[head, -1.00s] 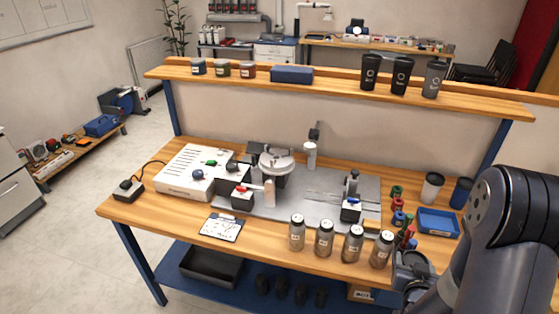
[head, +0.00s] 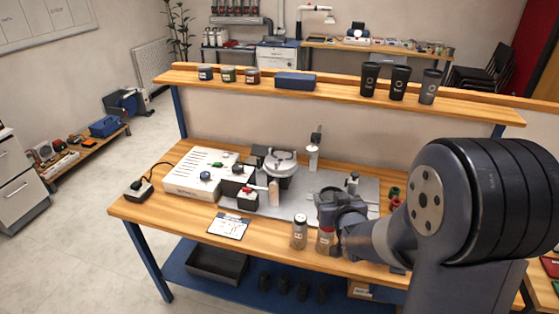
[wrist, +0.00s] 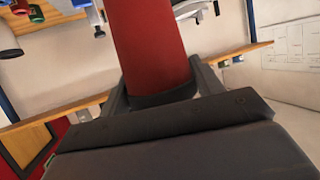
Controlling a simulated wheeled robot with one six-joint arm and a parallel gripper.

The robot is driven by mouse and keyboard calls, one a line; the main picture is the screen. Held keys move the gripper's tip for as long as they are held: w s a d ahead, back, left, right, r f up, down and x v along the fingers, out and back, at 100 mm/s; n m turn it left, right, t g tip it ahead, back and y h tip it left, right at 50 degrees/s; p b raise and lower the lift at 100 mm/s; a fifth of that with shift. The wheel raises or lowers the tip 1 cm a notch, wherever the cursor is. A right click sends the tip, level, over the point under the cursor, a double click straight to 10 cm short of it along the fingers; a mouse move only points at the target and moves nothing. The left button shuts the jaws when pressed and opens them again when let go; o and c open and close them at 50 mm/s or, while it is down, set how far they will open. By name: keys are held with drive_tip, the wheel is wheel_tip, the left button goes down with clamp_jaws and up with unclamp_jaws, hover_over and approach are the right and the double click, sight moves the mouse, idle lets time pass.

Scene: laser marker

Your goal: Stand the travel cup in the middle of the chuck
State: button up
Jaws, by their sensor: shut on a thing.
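The travel cup (wrist: 150,45) is a red, tapered cylinder with a dark band at its gripper end in the wrist view. My gripper (wrist: 155,92) is shut on it near that band.
A labelled bottle (head: 299,232) stands at the front edge, left of my gripper. My arm hides other bottles and much of the right side. A white control box (head: 200,175) and a clipboard (head: 229,226) lie left. A post (head: 314,155) rises right of the chuck.

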drive_tip(key=w+a+r+n+y, duration=0.1)
drive_tip(key=a+r, duration=0.1)
drive_tip(key=r, duration=0.3)
drive_tip(key=w+a+r+n+y, duration=0.1)
drive_tip(key=w+a+r, duration=0.1)
drive_tip(key=r, duration=0.3)
drive_tip(key=shift+w+a+g, duration=0.3)
drive_tip(key=shift+a+g, duration=0.1)
drive_tip(key=shift+a, duration=0.4)
